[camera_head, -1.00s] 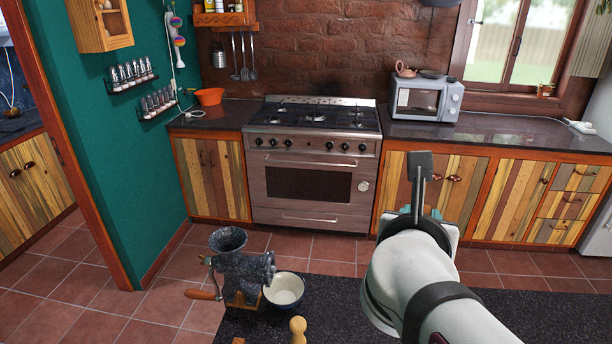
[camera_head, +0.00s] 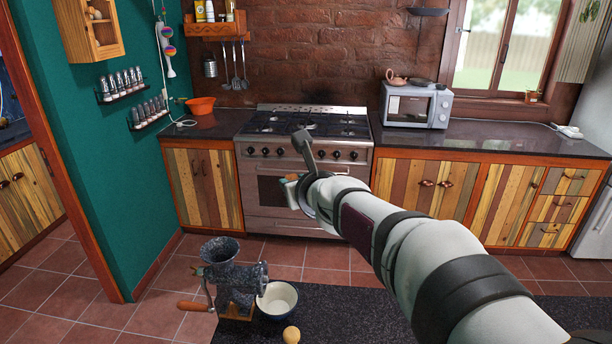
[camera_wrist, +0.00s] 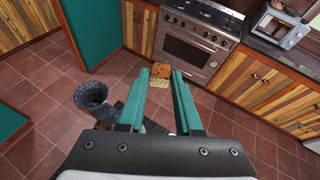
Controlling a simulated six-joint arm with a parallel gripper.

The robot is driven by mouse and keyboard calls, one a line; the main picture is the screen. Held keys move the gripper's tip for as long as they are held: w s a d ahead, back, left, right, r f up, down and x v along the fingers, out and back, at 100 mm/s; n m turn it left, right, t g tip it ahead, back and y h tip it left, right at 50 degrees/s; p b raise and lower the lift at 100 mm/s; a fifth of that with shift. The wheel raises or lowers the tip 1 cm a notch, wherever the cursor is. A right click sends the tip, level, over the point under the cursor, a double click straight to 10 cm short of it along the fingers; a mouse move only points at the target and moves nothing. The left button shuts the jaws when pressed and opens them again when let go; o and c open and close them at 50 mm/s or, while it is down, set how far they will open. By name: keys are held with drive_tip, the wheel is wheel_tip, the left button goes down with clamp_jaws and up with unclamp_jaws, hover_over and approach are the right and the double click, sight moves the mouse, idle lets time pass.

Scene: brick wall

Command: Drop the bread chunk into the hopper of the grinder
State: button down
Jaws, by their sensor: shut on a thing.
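The bread chunk (camera_wrist: 162,74) has a brown crust and a paler lower part. My gripper (camera_wrist: 161,75) is shut on it, with the bread between its two teal fingertips. In the head view my gripper (camera_head: 291,179) is in front of the stove, up and to the right of the grinder. The dark speckled grinder (camera_head: 236,284) stands upright on the dark counter, its crank handle to the left. Its round hopper (camera_head: 220,249) opens upward. In the wrist view the hopper (camera_wrist: 92,96) is left of the fingers, apart from the bread.
A white-and-blue bowl (camera_head: 277,299) stands at the grinder's right side. A wooden knob (camera_head: 291,335) shows at the bottom edge, on the dark counter (camera_head: 340,305). The stove (camera_head: 300,150) and microwave (camera_head: 416,105) are across the tiled floor. Space above the hopper is clear.

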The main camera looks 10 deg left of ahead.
drive_tip(key=w+a+f+n+g+y, duration=0.2)
drive_tip(key=a+f+n+g+y, duration=0.35)
drive_tip(key=a+f, duration=0.4)
drive_tip(key=n+g+y, duration=0.2)
drive_tip(key=n+g, duration=0.1)
drive_tip(key=n, duration=0.1)
hover_over(236, 254)
wheel_tip(236, 254, down, 3)
drive_tip(key=shift+w+a+r, duration=0.1)
drive_tip(key=shift+w+r, duration=0.05)
wheel_tip(236, 254, down, 5)
drive_tip(key=shift+r, duration=0.2)
drive_tip(key=shift+f, duration=0.6)
drive_tip(key=c, duration=0.5)
unclamp_jaws()
drive_tip(key=v, duration=1.6)
drive_tip(key=shift+a+r, duration=0.1)
drive_tip(key=shift+a, duration=0.05)
